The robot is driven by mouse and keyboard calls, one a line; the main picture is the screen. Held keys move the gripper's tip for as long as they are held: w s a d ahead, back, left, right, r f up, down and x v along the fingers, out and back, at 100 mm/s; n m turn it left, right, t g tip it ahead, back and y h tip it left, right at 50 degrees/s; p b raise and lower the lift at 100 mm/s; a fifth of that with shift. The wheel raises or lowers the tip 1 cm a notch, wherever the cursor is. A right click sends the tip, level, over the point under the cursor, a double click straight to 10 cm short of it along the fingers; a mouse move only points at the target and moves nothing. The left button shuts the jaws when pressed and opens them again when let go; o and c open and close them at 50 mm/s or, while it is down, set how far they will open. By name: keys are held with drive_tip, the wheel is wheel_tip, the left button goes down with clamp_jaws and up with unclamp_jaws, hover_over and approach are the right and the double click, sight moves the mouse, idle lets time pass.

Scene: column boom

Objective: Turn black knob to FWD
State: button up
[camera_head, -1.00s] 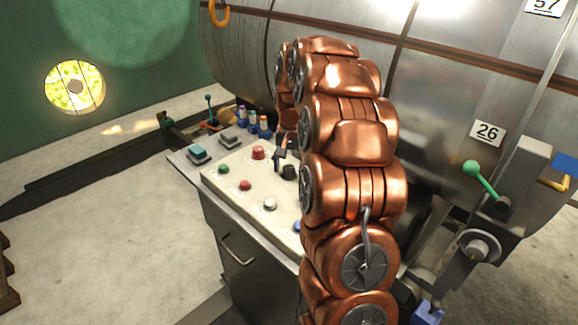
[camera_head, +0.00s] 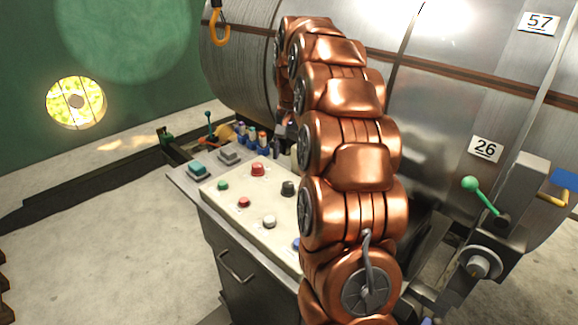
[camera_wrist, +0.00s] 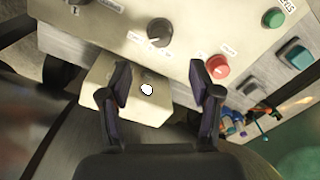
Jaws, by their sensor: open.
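The black knob (camera_head: 288,188) stands on the cream control panel (camera_head: 231,193), left of my copper arm in the head view. It also shows in the wrist view (camera_wrist: 160,32), upper middle, with small labels around it that are too blurred to read. My gripper (camera_wrist: 162,78) is open and empty. In the wrist view its two dark fingers are spread below the knob and apart from it. Between them lies a cream block with a small white spot (camera_wrist: 147,90). In the head view my gripper is mostly hidden behind my arm.
A large red button (camera_head: 258,169) sits close to the knob and shows beside the right finger in the wrist view (camera_wrist: 217,66). Green (camera_head: 223,185), small red (camera_head: 243,202) and white (camera_head: 269,221) buttons share the panel. A large metal drum (camera_head: 450,85) rises behind.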

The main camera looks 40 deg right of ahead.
drive_tip(key=shift+r, duration=1)
drive_tip(key=s+a+n+g+p, duration=0.1)
drive_tip(key=s+a+n, duration=0.2)
drive_tip(key=s+a, duration=0.5)
drive_tip(key=s+a+n, duration=0.3)
drive_tip(key=s+a, duration=0.2)
drive_tip(key=a, duration=0.5)
drive_tip(key=s+a+f+n, duration=0.2)
drive_tip(key=s+a+f, duration=0.1)
drive_tip(key=s, duration=0.7)
drive_tip(key=s+a+f+n+g+p, duration=0.1)
drive_tip(key=s+a+f, duration=0.3)
drive_tip(key=s, duration=0.5)
drive_tip(key=shift+s+a+n, duration=0.3)
drive_tip(key=shift+s+n, duration=0.1)
drive_tip(key=shift+n, duration=0.1)
